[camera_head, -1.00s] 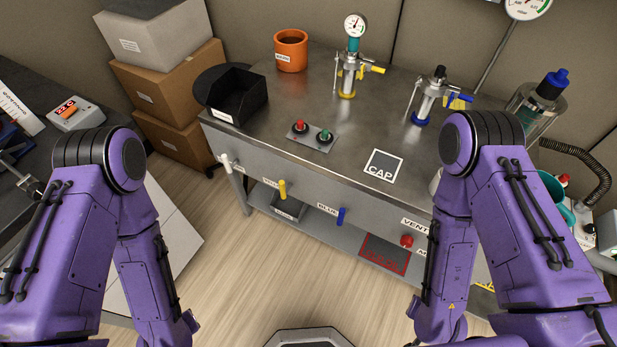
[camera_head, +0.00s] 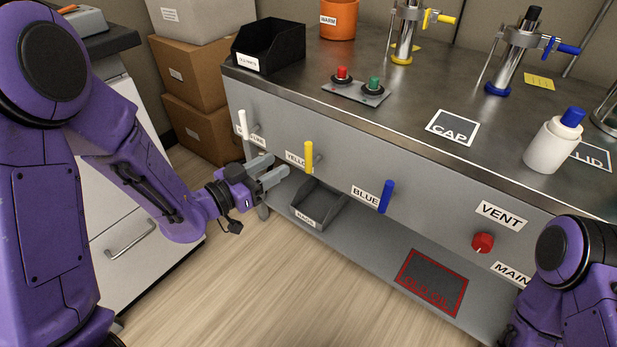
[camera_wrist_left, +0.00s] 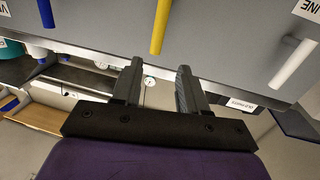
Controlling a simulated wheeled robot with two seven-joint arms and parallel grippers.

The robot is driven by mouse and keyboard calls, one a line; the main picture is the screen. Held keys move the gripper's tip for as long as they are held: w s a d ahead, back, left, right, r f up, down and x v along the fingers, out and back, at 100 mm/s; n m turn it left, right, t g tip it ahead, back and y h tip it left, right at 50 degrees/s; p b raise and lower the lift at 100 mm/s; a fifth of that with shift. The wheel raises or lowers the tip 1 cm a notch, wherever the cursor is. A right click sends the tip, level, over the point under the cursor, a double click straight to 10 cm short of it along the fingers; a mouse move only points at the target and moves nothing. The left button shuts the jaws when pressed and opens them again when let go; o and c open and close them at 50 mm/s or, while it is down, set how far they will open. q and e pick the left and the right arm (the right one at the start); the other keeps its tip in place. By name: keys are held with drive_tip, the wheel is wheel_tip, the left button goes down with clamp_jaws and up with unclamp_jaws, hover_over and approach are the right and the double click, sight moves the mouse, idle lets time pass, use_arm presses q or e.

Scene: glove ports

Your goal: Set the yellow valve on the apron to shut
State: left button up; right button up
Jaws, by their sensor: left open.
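The yellow valve (camera_head: 309,157) is a yellow handle on the grey front apron (camera_head: 350,165), pointing straight up beside a label that starts "YELLO". In the left wrist view the yellow handle (camera_wrist_left: 161,24) shows at the top, just beyond the fingertips. My left gripper (camera_head: 276,168) is open and empty, a little left of the yellow handle and apart from it. Its two fingers also show in the left wrist view (camera_wrist_left: 161,68), with the handle roughly in line with the gap. My right arm is at the lower right edge; its gripper is out of view.
A white handle (camera_head: 243,124) is left of the yellow one and a blue handle (camera_head: 386,196) right of it. A red VENT knob (camera_head: 483,243) is farther right. A dark bin (camera_head: 320,203) sits on the shelf below. A white drawer cabinet (camera_head: 125,225) stands left.

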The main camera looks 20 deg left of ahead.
use_arm(q)
hover_over(308, 166)
drive_tip(key=shift+w+r+m+b, duration=0.25)
drive_tip(key=shift+w+m+b, duration=0.1)
drive_tip(key=shift+w, duration=0.1)
drive_tip(key=shift+a, duration=0.1)
clamp_jaws()
